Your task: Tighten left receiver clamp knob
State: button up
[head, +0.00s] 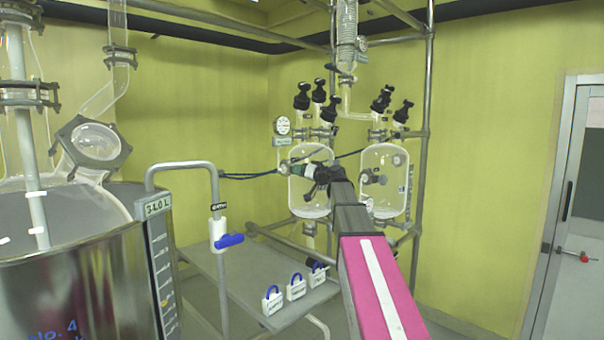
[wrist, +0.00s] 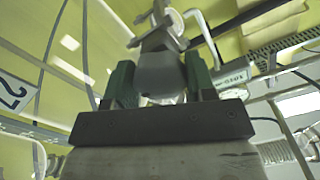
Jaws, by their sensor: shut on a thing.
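The left receiver (head: 310,200) is a clear glass vessel on the rear frame, partly covered by my arm. My gripper (head: 291,169) is at its upper left side in the head view. In the wrist view, the green fingers of my gripper (wrist: 159,72) are shut on a grey knob (wrist: 163,76), one finger on each side. A metal clamp part (wrist: 160,38) shows just beyond the knob. In the head view the knob is too small and covered to make out.
The right receiver (head: 385,165) hangs close beside my arm. Black-capped valves (head: 320,95) stand above the left receiver. A pressure gauge (head: 282,125) is at its upper left. A grey bench (head: 250,280) with padlocks (head: 297,287) lies below. A steel reactor (head: 75,270) fills the left.

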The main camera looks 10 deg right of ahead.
jog(key=o, duration=0.9)
jog(key=v, duration=1.1)
